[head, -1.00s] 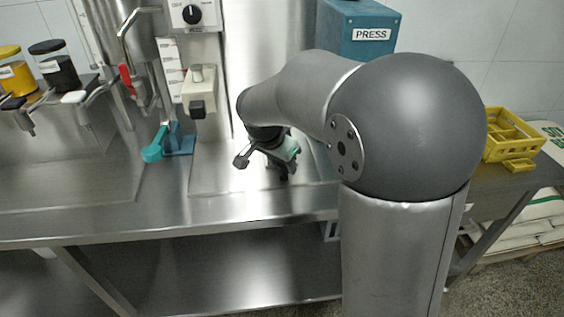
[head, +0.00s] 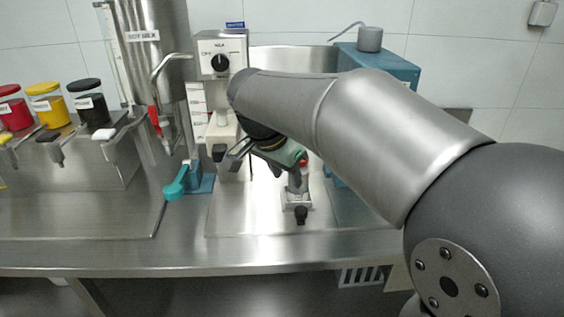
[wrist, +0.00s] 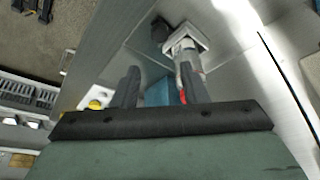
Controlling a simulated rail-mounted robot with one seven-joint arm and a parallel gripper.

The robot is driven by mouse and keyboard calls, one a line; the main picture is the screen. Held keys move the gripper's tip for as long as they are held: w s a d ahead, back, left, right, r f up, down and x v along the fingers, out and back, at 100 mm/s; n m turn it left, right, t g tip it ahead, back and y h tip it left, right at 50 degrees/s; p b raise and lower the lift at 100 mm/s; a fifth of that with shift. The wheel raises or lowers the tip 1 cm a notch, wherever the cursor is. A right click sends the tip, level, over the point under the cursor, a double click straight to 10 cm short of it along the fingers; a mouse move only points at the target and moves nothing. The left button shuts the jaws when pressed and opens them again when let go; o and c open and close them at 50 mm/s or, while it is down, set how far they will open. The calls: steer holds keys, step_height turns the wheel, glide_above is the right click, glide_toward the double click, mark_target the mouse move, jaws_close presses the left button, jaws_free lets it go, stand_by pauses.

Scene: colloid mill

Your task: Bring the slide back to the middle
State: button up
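A small white block (head: 296,200) with a black knob (head: 302,215) at its front stands on the steel bench, below my gripper; it looks like the slide. A grey metal post (head: 294,181) rises from it, with a red part at the top. In the wrist view the white block (wrist: 188,40) and black knob (wrist: 160,28) lie beyond the fingertips. My gripper (wrist: 160,72) is open, its fingers apart. The post runs close to the right finger, which hides part of it; I cannot tell whether they touch. The fingers are not clear in the head view.
The white mill control box (head: 220,62) with a black dial stands behind, left of my forearm. A blue box (head: 395,68) stands behind right. The bench front is clear.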

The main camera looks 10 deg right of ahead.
steer(key=shift+v, duration=1.45)
steer(key=s+d+f+n+g+y+p, duration=0.1)
steer(key=s+f+n, duration=0.4)
steer(key=s, duration=0.5)
steer(key=s+d+f+n+g+y+p, duration=0.1)
steer(key=s+d+f+n+p, duration=0.3)
steer(key=s, duration=0.7)
step_height(320, 180, down, 2)
steer(key=shift+f+n+g+y+p, duration=0.3)
steer(key=shift+n+y+p, duration=0.5)
steer(key=shift+p, duration=0.4)
